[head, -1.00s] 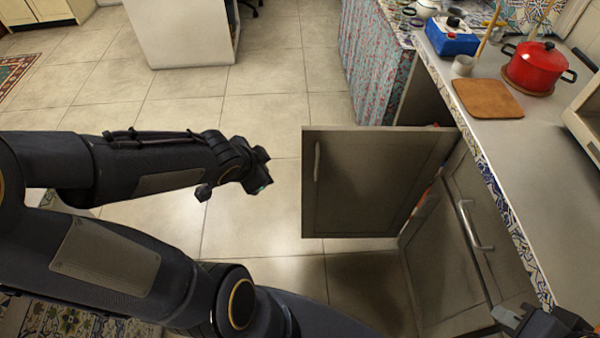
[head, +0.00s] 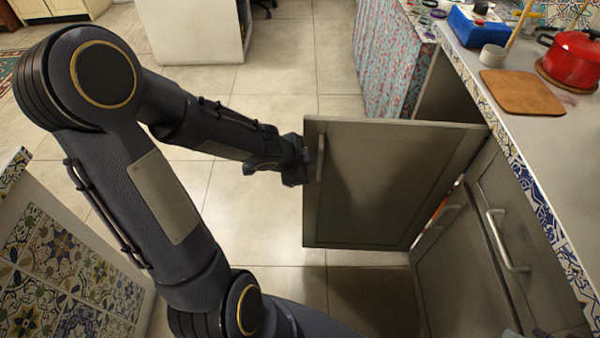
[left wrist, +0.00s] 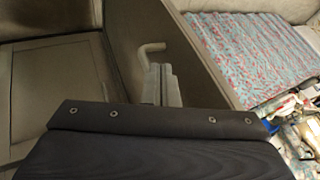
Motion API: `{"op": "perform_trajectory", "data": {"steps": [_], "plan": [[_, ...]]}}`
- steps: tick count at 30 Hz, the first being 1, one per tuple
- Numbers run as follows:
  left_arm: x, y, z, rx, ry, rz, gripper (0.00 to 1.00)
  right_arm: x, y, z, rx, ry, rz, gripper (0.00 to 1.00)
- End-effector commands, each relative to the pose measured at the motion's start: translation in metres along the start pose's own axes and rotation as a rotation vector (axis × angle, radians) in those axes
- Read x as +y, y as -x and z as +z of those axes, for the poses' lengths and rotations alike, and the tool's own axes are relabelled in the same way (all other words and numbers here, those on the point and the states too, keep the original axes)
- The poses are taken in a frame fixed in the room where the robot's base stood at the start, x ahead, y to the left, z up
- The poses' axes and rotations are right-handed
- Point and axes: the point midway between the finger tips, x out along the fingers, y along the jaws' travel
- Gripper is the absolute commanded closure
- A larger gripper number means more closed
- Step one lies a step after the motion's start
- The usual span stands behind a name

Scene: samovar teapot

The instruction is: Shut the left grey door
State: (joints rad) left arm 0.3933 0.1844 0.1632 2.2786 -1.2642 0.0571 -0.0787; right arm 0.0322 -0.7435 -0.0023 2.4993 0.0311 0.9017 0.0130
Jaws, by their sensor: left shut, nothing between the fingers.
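The left grey door (head: 395,190) stands wide open, sticking out from the counter front into the room. Its bar handle (head: 320,158) is near its free edge, and also shows in the left wrist view (left wrist: 152,48). My left gripper (head: 304,163) is shut and empty, at the door's free edge beside the handle. In the left wrist view, the shut fingers (left wrist: 163,84) are just below the handle, close to the door face (left wrist: 195,72); I cannot tell whether they touch. Only a sliver of my right gripper (head: 530,334) shows at the bottom right edge.
Another grey door (head: 475,265) with a bar handle (head: 507,240) is in the cabinet front. The counter (head: 540,140) holds a red pot (head: 574,58), a cutting board (head: 521,92) and a blue box (head: 481,27). Tiled floor (head: 260,225) is clear left of the door.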

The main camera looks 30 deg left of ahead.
Motion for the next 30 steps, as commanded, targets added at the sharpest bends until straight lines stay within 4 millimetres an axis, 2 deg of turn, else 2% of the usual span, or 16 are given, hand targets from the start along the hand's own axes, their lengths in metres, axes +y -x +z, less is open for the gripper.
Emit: {"op": "perform_trajectory", "data": {"steps": [1, 7, 23, 30], "plan": [[-0.01, 0.002, -0.003, -0.001, 0.003, 0.001, 1.0, -0.004, 0.009, -0.006, 0.003, 0.0, 0.0, 1.0], [-0.025, -0.007, -0.002, -0.001, 0.002, 0.0, 1.0, -0.007, 0.015, -0.009, 0.003, 0.0, 0.0, 1.0], [-0.029, -0.01, -0.001, -0.001, 0.001, -0.001, 1.0, -0.007, 0.016, -0.009, 0.002, 0.0, 0.0, 1.0], [-0.036, -0.008, 0.006, -0.007, 0.012, -0.007, 1.0, -0.01, 0.023, -0.012, 0.002, 0.0, 0.0, 1.0]]}}
